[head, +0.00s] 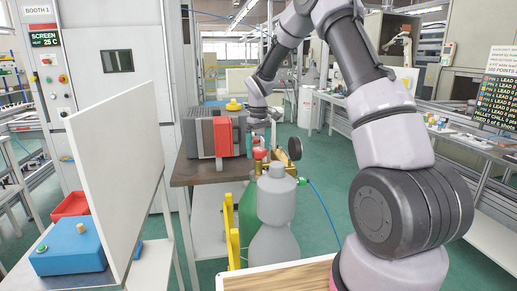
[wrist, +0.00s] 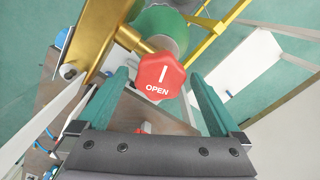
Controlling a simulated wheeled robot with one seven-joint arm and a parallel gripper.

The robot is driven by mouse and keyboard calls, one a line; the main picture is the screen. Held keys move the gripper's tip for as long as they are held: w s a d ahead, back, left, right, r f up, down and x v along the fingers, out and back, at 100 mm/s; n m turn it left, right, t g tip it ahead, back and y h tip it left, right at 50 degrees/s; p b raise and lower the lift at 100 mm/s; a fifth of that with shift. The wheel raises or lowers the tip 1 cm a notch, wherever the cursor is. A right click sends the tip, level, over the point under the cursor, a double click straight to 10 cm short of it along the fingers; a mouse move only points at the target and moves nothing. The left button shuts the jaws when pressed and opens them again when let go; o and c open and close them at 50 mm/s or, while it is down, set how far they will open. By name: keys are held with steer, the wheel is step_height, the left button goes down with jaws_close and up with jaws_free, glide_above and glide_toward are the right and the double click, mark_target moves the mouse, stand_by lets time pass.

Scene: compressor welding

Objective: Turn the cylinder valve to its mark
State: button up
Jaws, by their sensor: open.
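The red valve knob (wrist: 158,78) shows in the wrist view, with a white line and the word OPEN on its face. It sits on brass fittings (wrist: 98,35) above a green cylinder (wrist: 160,24). My gripper (wrist: 157,76) is open, with one green finger to each side of the knob and a visible gap on both sides. I cannot tell whether the fingertips reach alongside the knob or stop short of it. In the head view the knob (head: 259,154) is small, below my wrist, and the green cylinder (head: 247,212) is partly hidden behind a grey cylinder (head: 277,197).
A dark-topped table (head: 195,172) with a grey and red machine (head: 213,135) stands left of the cylinders. A yellow rail (head: 232,240) stands by them, and a blue hose (head: 324,210) trails right. A white panel (head: 118,150) stands at left.

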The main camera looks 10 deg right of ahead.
steer(key=c, duration=1.3)
steer(key=m, duration=0.5)
steer(key=shift+m, duration=0.4)
steer(key=m, duration=1)
steer(key=shift+m, duration=0.4)
steer(key=m, duration=0.5)
steer(key=shift+m, duration=0.3)
